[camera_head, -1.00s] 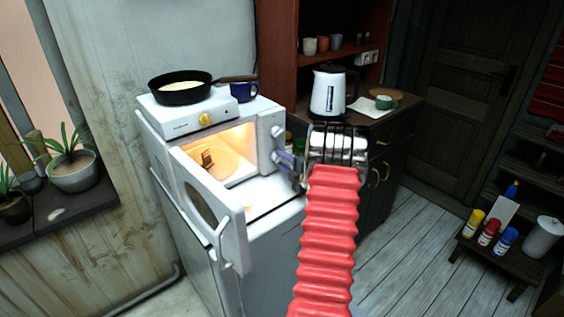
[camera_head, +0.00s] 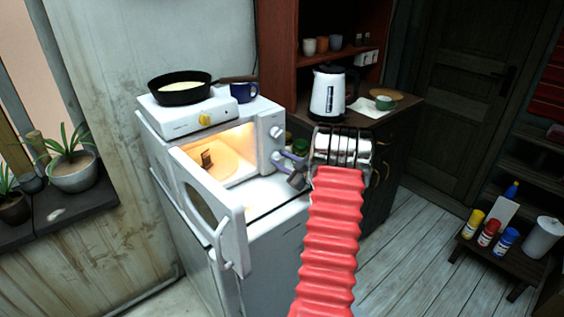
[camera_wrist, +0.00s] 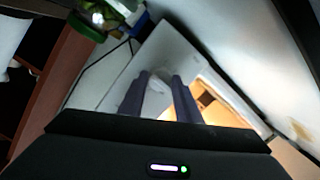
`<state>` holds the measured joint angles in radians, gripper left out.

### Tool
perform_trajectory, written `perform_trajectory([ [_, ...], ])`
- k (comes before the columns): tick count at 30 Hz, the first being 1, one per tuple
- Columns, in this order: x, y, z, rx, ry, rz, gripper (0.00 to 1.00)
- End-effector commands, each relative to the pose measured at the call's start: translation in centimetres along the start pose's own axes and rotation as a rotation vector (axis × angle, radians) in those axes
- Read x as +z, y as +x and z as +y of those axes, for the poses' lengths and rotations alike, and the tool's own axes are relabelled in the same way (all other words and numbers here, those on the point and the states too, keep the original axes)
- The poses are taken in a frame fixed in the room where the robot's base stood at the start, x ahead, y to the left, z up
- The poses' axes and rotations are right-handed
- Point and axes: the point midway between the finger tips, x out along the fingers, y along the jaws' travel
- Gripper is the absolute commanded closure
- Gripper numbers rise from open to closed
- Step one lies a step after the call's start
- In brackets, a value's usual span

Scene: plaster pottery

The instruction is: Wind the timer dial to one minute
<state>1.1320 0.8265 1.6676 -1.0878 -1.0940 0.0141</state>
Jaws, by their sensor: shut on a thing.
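The microwave (camera_head: 262,197) stands with its door (camera_head: 208,205) wide open and its inside lit. On its right-hand panel are an upper white dial (camera_head: 276,132) and a lower timer dial, mostly hidden by my gripper in the head view. My gripper (camera_head: 283,160) is at this lower dial. In the wrist view, the two dark fingers of my gripper (camera_wrist: 159,95) stand on either side of the white timer dial (camera_wrist: 157,97) and are shut on it. The dial's markings and pointer cannot be read.
A hotplate (camera_head: 187,118) with a black pan (camera_head: 180,92) and a blue mug (camera_head: 244,92) stand on the microwave. A kettle (camera_head: 328,92) stands on the dark cabinet at the right. A brown piece (camera_head: 207,158) is inside the microwave.

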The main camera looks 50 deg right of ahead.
Motion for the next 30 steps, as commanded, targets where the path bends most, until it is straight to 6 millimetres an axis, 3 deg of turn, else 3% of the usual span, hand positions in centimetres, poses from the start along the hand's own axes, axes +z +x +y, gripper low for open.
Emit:
perform_trajectory([
  [13, 0.49, -0.03, -0.21, -0.030, 0.288, 0.011, 0.92],
  [30, 0.51, -0.01, -0.35, -0.036, 0.334, 0.013, 0.92],
])
